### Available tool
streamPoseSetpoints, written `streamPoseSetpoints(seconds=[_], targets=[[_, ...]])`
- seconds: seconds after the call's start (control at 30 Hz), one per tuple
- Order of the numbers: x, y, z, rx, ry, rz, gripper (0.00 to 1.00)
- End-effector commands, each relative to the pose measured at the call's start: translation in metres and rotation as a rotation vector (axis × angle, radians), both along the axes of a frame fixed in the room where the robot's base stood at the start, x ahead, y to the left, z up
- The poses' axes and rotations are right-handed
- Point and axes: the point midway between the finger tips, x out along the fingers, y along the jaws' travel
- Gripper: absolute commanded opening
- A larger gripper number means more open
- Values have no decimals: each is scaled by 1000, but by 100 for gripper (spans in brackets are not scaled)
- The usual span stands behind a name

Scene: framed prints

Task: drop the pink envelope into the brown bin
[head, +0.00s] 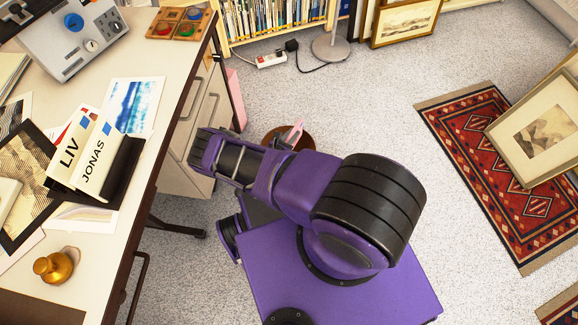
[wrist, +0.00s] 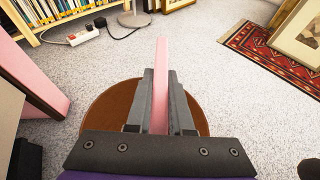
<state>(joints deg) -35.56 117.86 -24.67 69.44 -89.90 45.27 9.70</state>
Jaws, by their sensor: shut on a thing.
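The pink envelope (wrist: 161,85) stands on edge between the fingers of my gripper (wrist: 161,105) in the wrist view, seen as a thin pink strip. My gripper is shut on it. The envelope's tip also shows in the head view (head: 295,132), by the end of my gripper (head: 286,142). The round brown bin (wrist: 103,112) lies below and around the fingers in the wrist view. In the head view, part of the bin (head: 307,142) shows behind my arm, which hides the rest. The height of the envelope above the bin is hard to tell.
A desk (head: 150,125) with cards and papers stands at left, and a pink panel (head: 235,100) stands against its far side. A power strip (head: 271,60), a cable and a lamp base (head: 330,48) lie beyond. A patterned rug (head: 480,150) is at right. Carpet between is clear.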

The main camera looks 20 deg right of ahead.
Motion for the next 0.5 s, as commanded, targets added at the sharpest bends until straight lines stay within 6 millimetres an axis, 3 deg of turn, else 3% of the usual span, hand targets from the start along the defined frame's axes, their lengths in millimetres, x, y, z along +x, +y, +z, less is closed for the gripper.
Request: streamPoseSetpoints(seconds=[0.1,0.37,0.4,0.5], targets=[[0,0,-10,0,-2,1,0],[0,0,-9,0,0,1,0],[0,0,-9,0,0,0,25],[0,0,-10,0,0,0,43]])
